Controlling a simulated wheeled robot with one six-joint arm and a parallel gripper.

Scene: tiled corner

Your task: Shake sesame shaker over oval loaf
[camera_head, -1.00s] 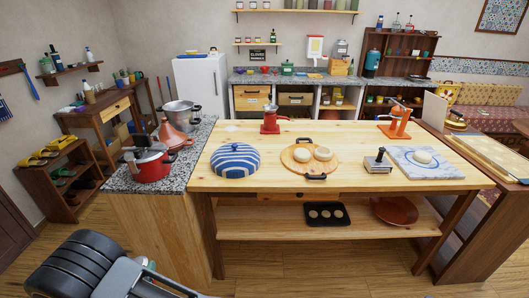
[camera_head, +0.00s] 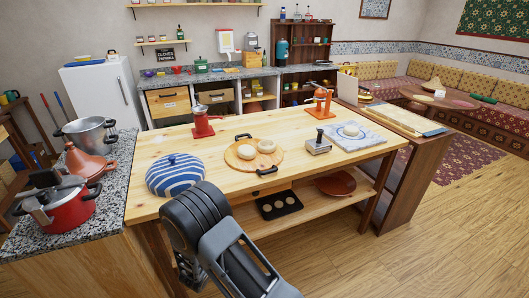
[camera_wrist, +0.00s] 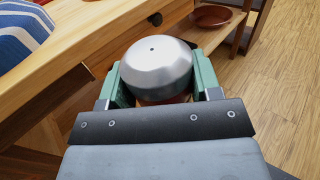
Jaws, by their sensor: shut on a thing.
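In the wrist view a silver, dome-topped metal shaker (camera_wrist: 156,62) with one small dark hole on top is between the green fingers of my gripper (camera_wrist: 158,82). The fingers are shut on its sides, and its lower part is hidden. It is off the front edge of the wooden table. In the head view my arm hides the gripper and shaker. Two pale round breads lie on a round board; one is the front-left bread (camera_head: 246,152). I cannot tell which is the oval loaf.
A blue-striped dome (camera_head: 175,175) stands at the table's near left. A red pot (camera_head: 68,208) and a tagine (camera_head: 86,162) stand on the granite counter at left. A metal-topped block (camera_head: 318,146) sits left of the slab. Open floor lies at right.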

